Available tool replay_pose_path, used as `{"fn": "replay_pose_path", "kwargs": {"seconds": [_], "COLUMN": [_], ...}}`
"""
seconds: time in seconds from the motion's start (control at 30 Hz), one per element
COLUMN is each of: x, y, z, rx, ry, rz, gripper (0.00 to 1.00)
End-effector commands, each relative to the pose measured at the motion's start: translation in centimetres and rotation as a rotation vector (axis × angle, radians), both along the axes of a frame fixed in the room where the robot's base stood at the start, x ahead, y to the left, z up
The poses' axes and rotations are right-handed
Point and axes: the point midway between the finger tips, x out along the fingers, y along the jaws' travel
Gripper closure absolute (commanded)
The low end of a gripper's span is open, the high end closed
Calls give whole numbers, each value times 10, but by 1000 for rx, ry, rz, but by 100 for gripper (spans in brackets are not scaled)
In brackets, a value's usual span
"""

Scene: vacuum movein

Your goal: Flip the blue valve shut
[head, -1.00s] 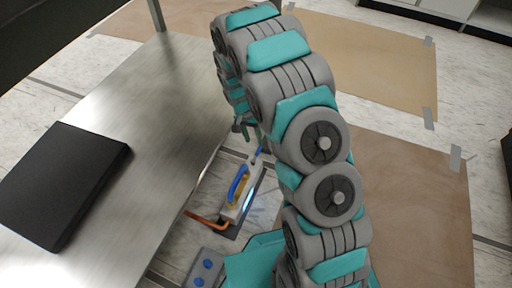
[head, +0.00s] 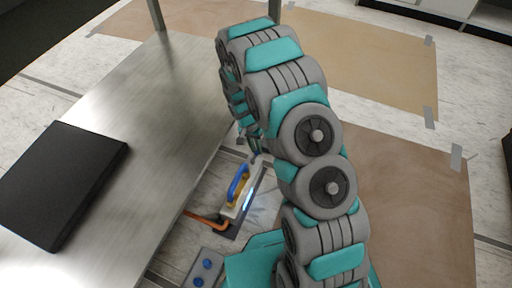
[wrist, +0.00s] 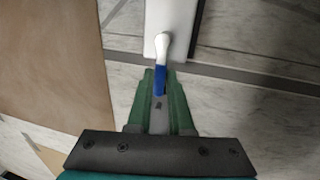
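The blue valve handle (wrist: 159,80) has a white upper end and joins a white body (wrist: 170,25) in the wrist view. My gripper (wrist: 160,74) has its two green fingers close together, one on each side of the blue handle's lower part. I cannot tell whether they press on it. In the head view, my gripper (head: 248,148) is low beside the table, at the upper end of a white device (head: 234,212). There my gripper and arm mostly hide the small valve handle. A larger blue curved handle (head: 238,184) on the device shows clearly.
A metal table (head: 150,110) with a black slab (head: 60,180) stands at left. An orange bent hose (head: 208,217) runs from the device toward the table. A grey box with blue knobs (head: 205,268) lies nearby. Brown floor sheets (head: 410,200) cover the right.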

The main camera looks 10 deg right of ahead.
Motion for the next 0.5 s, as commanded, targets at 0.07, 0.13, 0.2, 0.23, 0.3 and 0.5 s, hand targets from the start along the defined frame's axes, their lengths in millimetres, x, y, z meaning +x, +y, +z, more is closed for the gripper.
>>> {"fn": "replay_pose_path", "kwargs": {"seconds": [0.07, 0.13, 0.2, 0.23, 0.3, 0.5], "x": [0, 0, 0, 0, 0, 0], "y": [0, 0, 0, 0, 0, 0], "z": [0, 0, 0, 0, 0, 0], "rx": [0, 0, 0, 0, 0, 0], "ry": [0, 0, 0, 0, 0, 0], "rz": [0, 0, 0, 0, 0, 0], "gripper": [91, 99, 100, 100, 100, 100]}}
